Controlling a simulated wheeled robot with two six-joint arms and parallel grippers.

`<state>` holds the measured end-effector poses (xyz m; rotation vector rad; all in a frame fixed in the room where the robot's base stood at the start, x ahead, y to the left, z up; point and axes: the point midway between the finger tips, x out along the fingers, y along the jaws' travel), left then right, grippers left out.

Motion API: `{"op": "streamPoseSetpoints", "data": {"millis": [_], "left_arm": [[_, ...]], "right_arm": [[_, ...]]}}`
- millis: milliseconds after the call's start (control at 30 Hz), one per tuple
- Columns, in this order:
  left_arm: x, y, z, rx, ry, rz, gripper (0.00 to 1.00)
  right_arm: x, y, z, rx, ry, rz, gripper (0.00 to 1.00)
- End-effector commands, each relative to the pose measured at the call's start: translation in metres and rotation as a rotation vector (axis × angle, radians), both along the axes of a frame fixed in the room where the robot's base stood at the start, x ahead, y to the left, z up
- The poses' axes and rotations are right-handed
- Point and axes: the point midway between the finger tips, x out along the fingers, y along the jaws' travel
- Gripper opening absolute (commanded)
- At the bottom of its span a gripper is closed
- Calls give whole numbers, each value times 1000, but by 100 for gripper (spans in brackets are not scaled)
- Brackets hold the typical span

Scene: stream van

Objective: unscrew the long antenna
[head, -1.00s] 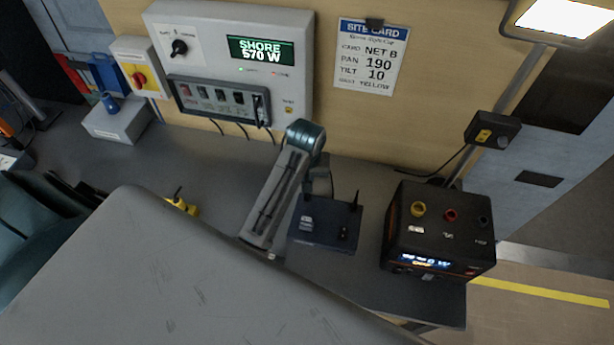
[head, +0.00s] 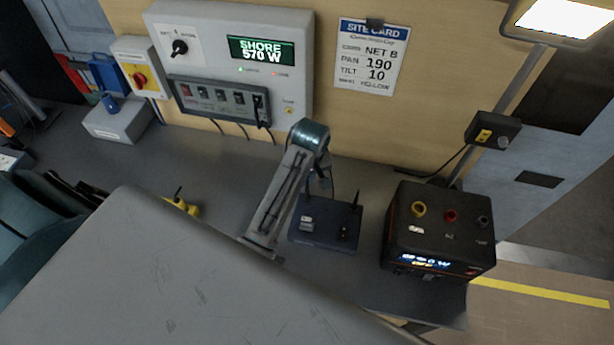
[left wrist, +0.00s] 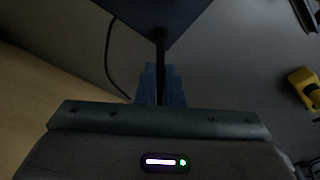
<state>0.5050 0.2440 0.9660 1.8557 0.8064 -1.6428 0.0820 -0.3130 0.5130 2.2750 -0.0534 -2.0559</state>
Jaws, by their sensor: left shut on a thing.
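The dark blue radio box (head: 322,236) stands on the grey bench, with a short black antenna (head: 356,202) upright at its right rear corner. My left gripper (left wrist: 163,88) has its blue fingers shut on the long black antenna (left wrist: 160,52), which runs up to the box in the left wrist view. In the head view my left gripper (head: 321,180) is small and partly hidden under my wrist at the box's rear left. The antenna's joint with the box is too dark to make out. My right gripper is not in view.
A black power unit (head: 440,225) stands close to the right of the box. A switch panel (head: 228,65) is on the wall behind, with cables hanging down. A yellow object (head: 185,206) lies on the bench to the left. A lamp pole (head: 500,100) rises at right.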

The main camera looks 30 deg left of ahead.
Motion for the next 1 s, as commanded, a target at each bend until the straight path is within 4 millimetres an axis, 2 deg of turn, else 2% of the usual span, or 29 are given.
{"op": "streamPoseSetpoints", "data": {"millis": [200, 633, 900, 1000], "left_arm": [[1, 0, 1, -1, -2, 234, 0], [0, 0, 1, -1, -3, 313, 0], [0, 0, 1, -1, -2, 589, 0], [0, 0, 1, -1, -2, 632, 0]], "right_arm": [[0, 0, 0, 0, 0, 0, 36], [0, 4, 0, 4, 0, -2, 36], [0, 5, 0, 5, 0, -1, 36], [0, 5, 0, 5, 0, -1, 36]]}}
